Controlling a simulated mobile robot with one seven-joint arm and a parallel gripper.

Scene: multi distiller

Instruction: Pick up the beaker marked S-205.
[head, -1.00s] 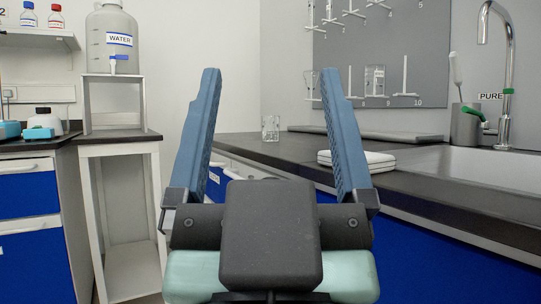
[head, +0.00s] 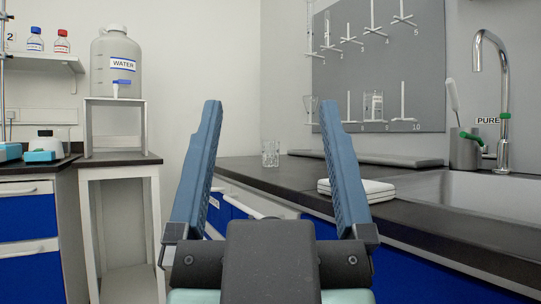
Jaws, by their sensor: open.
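A small clear glass beaker (head: 271,154) stands upright on the dark counter, near the back wall. It appears between the fingers of my gripper (head: 268,112) in the head view but well beyond them. No S-205 mark is readable on it from here. My gripper has its two blue fingers spread wide and nothing between them. Another clear glass vessel (head: 373,107) hangs or stands by the grey pegboard, also without a readable mark.
A white folded pad (head: 356,189) lies on the counter (head: 243,169), right of the beaker. The sink (head: 480,195) and tap (head: 504,100) are at the right. A water tank (head: 117,60) stands on a white stand at left. Blue drawers (head: 28,217) stand at far left.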

